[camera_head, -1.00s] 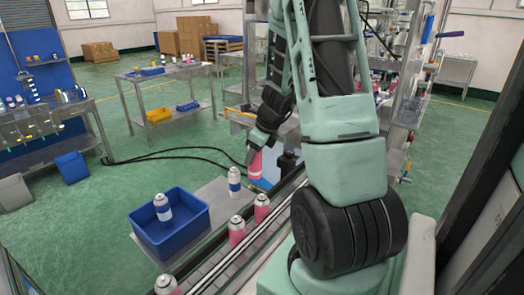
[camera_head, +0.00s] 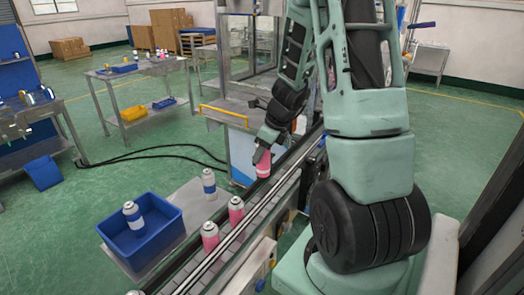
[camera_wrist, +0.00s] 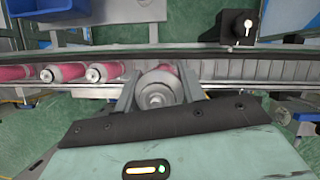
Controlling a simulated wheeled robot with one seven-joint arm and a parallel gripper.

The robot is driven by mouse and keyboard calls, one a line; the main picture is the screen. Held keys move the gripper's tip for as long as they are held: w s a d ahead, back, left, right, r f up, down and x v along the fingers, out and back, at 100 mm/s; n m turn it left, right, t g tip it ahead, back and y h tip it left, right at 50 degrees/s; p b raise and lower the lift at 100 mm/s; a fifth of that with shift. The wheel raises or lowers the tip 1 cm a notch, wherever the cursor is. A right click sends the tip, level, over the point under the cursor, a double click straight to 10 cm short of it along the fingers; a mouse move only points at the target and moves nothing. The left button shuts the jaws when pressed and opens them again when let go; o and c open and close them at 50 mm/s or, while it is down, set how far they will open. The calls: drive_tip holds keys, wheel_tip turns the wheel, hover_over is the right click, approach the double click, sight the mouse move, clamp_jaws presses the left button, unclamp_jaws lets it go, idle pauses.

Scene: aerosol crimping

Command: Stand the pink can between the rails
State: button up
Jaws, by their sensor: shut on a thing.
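My gripper (camera_head: 264,155) is shut on a pink can (camera_head: 263,168), which is upright or nearly so at the conveyor. In the wrist view the held can (camera_wrist: 158,88) shows its pale top between my two fingers, over the belt. The rails (camera_wrist: 235,84) run along both sides of the belt; the lower rail is partly hidden behind my gripper. I cannot tell whether the can's base touches the belt. Other pink cans (camera_head: 236,210) stand in a row on the belt, to the left of the held can in the wrist view.
Another blue-and-white can (camera_head: 209,184) stands on the metal side table (camera_head: 187,200). A black block (camera_wrist: 237,25) sits by the far rail. The belt right of the held can is clear.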

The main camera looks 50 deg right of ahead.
sight(261, 176)
drive_tip(key=shift+f+b, duration=4.3)
drive_tip(key=shift+f, duration=0.55)
drive_tip(key=shift+f, duration=0.25)
drive_tip(key=o, duration=1.1)
drive_tip(key=shift+c, duration=0.2)
drive_tip(key=p+v, duration=0.2)
drive_tip(key=v, duration=1.5)
drive_tip(key=shift+r, duration=0.2)
